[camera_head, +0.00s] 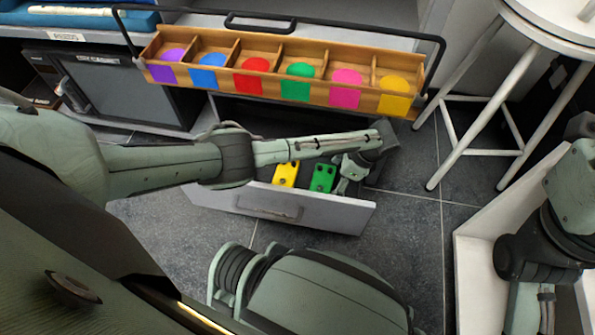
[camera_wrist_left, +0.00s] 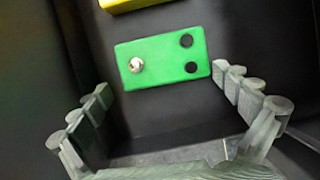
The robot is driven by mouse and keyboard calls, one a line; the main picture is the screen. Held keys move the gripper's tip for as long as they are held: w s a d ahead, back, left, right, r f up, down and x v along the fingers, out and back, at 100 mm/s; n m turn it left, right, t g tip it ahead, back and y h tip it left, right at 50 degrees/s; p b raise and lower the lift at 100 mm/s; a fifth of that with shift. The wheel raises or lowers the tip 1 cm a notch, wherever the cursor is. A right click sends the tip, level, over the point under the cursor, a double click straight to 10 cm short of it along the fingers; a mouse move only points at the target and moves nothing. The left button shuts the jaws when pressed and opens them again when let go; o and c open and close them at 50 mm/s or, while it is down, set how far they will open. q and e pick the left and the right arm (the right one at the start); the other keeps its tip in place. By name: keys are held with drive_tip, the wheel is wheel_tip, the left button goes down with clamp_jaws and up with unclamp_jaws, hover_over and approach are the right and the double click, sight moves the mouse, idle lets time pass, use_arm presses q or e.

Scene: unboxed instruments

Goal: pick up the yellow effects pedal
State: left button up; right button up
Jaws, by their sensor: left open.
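The yellow effects pedal (camera_head: 285,175) lies in an open grey drawer (camera_head: 262,208). It stands left of a green pedal (camera_head: 323,178), with a small gap between them. In the left wrist view only an edge of the yellow pedal (camera_wrist_left: 128,4) shows at the top. The green pedal (camera_wrist_left: 163,57) fills the middle there, with one silver knob and two black ones. My left gripper (camera_head: 350,178) is over the right part of the drawer, by the green pedal. In the wrist view its fingers (camera_wrist_left: 170,115) are spread wide, with nothing between them. My right gripper does not show.
A wooden tray (camera_head: 275,88) with several coloured compartments and a black handle frame stands behind the drawer. A white stool (camera_head: 490,115) is at the right. A white open box (camera_head: 468,262) is at the lower right, beside my right arm. The drawer walls surround the pedals.

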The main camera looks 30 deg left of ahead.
sight(287, 173)
use_arm(q)
drive_tip(key=a, duration=0.3)
drive_tip(key=s+a, duration=0.1)
drive_tip(key=a, duration=0.3)
drive_tip(key=shift+s, duration=0.2)
drive_tip(key=a, duration=0.2)
drive_tip(key=s+a, duration=0.1)
drive_tip(key=a, duration=0.1)
drive_tip(key=shift+a, duration=0.35)
drive_tip(key=shift+a+f+b, duration=0.15)
drive_tip(key=shift+f+b, duration=0.4)
drive_tip(key=shift+f, duration=0.05)
drive_tip(key=shift+r, duration=0.1)
drive_tip(key=c, duration=1)
